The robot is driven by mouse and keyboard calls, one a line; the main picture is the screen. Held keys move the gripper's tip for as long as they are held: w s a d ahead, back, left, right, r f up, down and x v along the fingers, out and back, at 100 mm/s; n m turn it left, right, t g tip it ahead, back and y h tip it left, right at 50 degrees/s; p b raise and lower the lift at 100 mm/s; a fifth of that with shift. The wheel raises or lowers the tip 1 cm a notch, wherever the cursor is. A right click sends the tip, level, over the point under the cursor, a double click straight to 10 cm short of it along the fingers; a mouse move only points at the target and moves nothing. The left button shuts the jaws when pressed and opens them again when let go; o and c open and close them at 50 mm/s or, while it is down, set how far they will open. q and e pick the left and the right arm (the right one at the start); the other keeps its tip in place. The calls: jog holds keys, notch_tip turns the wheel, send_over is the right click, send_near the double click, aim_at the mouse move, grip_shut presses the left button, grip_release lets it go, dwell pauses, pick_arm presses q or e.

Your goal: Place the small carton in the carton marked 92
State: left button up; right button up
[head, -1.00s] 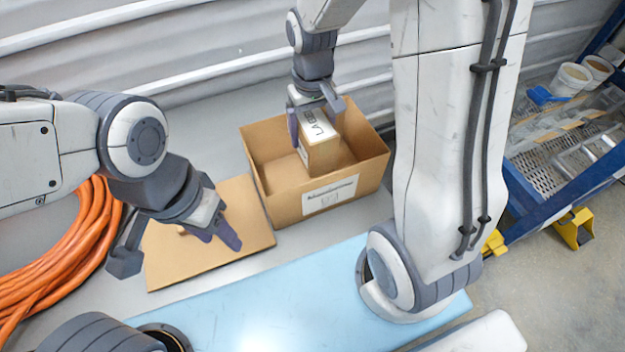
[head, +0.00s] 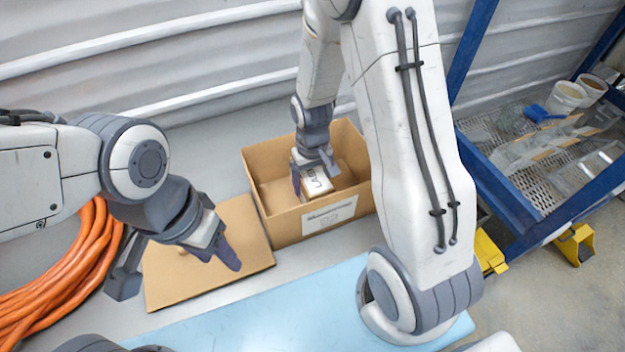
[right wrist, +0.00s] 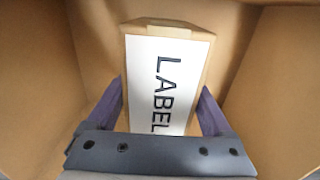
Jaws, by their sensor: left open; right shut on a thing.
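The small carton (head: 316,181), with a white LABEL sticker on top, is down inside the open cardboard carton (head: 290,228). The open carton has a printed label on its front; its number is too small to read surely. My right gripper (head: 317,176) is shut on the small carton inside the open carton. In the right wrist view the small carton (right wrist: 165,80) sits between the fingers (right wrist: 160,112), with brown carton walls around it. Whether it touches the carton floor I cannot tell. My left gripper (head: 178,268) is open and empty above a flat brown board.
The flat brown board (head: 235,240) with a small knob lies left of the open carton. An orange coiled hose (head: 60,275) lies at the left. A blue mat (head: 270,315) is in front. A blue-framed rack (head: 510,200) with tubs stands at the right.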

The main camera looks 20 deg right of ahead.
jog(key=shift+f, duration=0.1)
jog(key=shift+f, duration=0.15)
jog(key=o, duration=1.4)
jog(key=shift+r, duration=0.25)
notch_tip(320, 180, up, 12)
jog(key=shift+f+b, duration=0.15)
jog(key=shift+b, duration=0.6)
jog(key=s+a+r+n, duration=0.2)
jog(key=s+a, duration=0.4)
jog(key=s, duration=0.3)
jog(key=s+a+r+n+y, duration=0.1)
jog(key=s+a+n, duration=0.4)
jog(key=s, duration=0.5)
jog(key=shift+a+r, duration=0.65)
jog(key=shift+a, duration=0.2)
